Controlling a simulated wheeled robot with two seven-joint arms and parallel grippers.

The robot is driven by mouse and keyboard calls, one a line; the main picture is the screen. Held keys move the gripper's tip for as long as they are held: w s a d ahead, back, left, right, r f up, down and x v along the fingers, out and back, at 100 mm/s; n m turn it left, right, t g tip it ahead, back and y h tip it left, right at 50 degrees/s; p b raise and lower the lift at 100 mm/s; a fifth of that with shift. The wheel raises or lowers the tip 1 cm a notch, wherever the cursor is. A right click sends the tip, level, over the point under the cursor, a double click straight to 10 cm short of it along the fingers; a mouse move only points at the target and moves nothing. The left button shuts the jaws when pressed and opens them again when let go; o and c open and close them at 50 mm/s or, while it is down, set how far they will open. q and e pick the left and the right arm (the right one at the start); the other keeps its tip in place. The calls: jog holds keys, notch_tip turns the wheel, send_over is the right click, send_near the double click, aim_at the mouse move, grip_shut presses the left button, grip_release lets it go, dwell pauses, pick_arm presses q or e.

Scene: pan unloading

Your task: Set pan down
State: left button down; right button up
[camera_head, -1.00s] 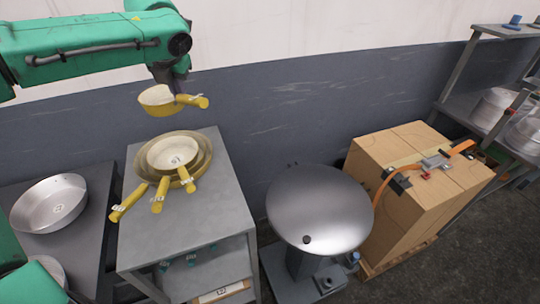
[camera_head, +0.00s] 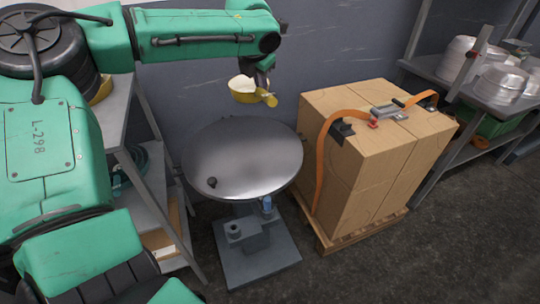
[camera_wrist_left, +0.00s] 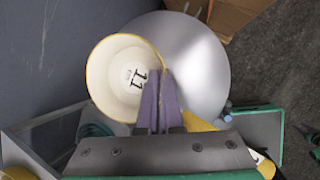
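A small pan (camera_head: 245,93), yellow outside and cream inside, hangs from my left gripper (camera_head: 264,82). In the left wrist view the pan (camera_wrist_left: 115,88) shows its inside, marked "11", and the purple fingers (camera_wrist_left: 158,112) are shut on it near its rim and yellow handle (camera_wrist_left: 196,123). In the head view the pan is at the far edge of a round grey metal tabletop (camera_head: 243,158). In the left wrist view it overlaps the left part of that top (camera_wrist_left: 207,68). It appears held above the top, apart from it. My right gripper is not in view.
A grey shelf table (camera_head: 146,190) stands left, partly behind my arm. A rack with metal pots (camera_head: 497,85) is far right.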

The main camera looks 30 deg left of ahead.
pick_arm(q)
jog(key=f+b, duration=0.1)
jog(key=f, duration=0.3)
jog(key=f+b, duration=0.1)
jog(key=f, duration=0.4)
jog(key=f+b, duration=0.1)
jog(key=f, duration=0.4)
jog(key=shift+s+a+b, duration=0.1)
jog(key=shift+a+b, duration=0.25)
notch_tip(320, 180, down, 5)
jog(key=shift+f+b, duration=0.1)
jog(key=shift+b, duration=0.65)
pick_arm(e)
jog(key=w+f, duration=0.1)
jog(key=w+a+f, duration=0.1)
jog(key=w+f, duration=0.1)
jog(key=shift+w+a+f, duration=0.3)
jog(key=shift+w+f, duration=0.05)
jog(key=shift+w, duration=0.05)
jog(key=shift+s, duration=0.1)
pick_arm(q)
jog(key=c, duration=1.1)
grip_release()
